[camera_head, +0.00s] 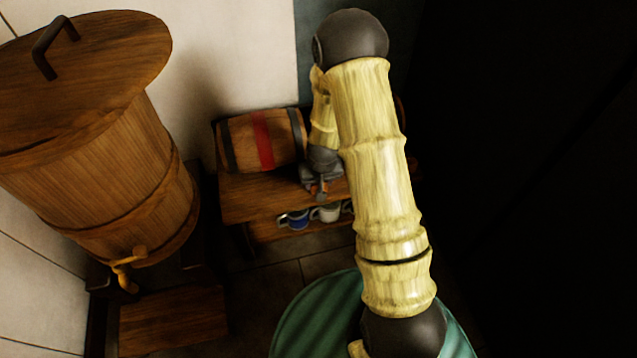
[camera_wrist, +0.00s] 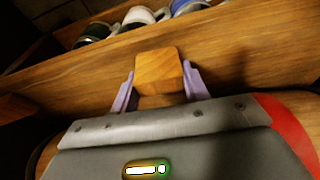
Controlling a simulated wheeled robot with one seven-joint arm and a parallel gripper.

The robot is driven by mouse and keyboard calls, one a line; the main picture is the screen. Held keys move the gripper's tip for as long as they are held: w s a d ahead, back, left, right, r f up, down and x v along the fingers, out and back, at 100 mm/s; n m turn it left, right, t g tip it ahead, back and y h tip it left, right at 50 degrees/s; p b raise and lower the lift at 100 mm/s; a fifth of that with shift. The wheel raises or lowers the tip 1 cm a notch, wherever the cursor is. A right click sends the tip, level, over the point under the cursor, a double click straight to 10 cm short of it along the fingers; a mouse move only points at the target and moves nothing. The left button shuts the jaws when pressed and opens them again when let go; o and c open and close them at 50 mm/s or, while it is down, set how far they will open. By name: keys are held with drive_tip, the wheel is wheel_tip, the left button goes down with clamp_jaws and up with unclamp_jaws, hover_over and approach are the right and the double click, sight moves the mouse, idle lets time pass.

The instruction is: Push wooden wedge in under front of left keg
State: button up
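The left keg (camera_head: 285,137) lies on its side on a wooden bench, with a red band around its middle. Its red band also shows at the right edge of the wrist view (camera_wrist: 292,122), beside my gripper's grey body. My gripper (camera_head: 318,188) is low at the keg's right end, near the bench's front edge. In the wrist view, the purple fingers of my gripper (camera_wrist: 160,84) sit on both sides of the wooden wedge (camera_wrist: 157,65) and appear to hold it. The wedge is over the bench top; whether it touches the bench or the keg I cannot tell.
The wooden bench (camera_head: 240,200) has a lower shelf with several mugs, one blue (camera_head: 293,219) and one white (camera_head: 326,213). A large wooden barrel with a tap (camera_head: 110,170) stands at left. Something brown, partly hidden, lies behind my arm at right. Floor shows in front.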

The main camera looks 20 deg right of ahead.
idle(0.3)
drive_tip(key=shift+w+p+v, duration=0.25)
drive_tip(key=shift+p+v, duration=0.75)
drive_tip(key=shift+w+p+v, duration=0.25)
drive_tip(key=shift+p+v, duration=0.7)
drive_tip(key=shift+v, duration=0.05)
drive_tip(key=shift+r, duration=0.1)
drive_tip(key=shift+r, duration=0.35)
drive_tip(key=w+p+v, duration=0.1)
drive_tip(key=p+v, duration=0.1)
drive_tip(key=v, duration=0.2)
drive_tip(key=p+v, duration=0.3)
drive_tip(key=w+p+v, duration=0.1)
drive_tip(key=p+v, duration=0.1)
drive_tip(key=v, duration=0.2)
drive_tip(key=shift+w+r, duration=0.2)
drive_tip(key=shift+r, duration=0.45)
drive_tip(key=shift+f, duration=0.1)
